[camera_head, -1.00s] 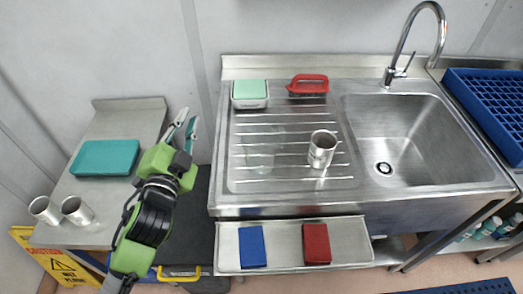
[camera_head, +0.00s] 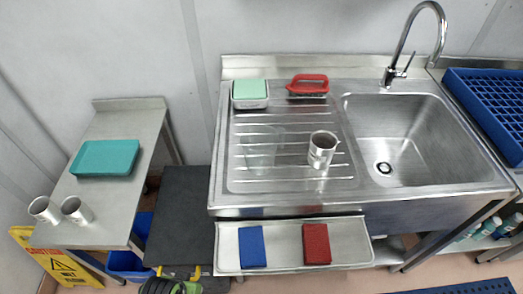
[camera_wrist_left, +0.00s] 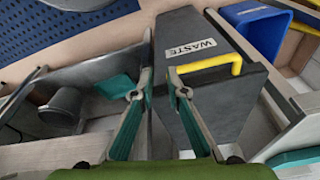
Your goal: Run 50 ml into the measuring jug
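I cannot tell which is the measuring jug, nor any liquid level inside. The chrome tap (camera_head: 409,50) arches over the basin; no water stream is visible. My left gripper (camera_wrist_left: 159,76) is open and empty in the left wrist view, with the waste bin (camera_wrist_left: 215,80) beyond its fingers. My right gripper is in neither current view.
Two steel cups (camera_head: 45,210) and a teal tray (camera_head: 105,158) are on the left side table. Blue (camera_head: 252,246) and red (camera_head: 316,244) pads lie on the front shelf.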

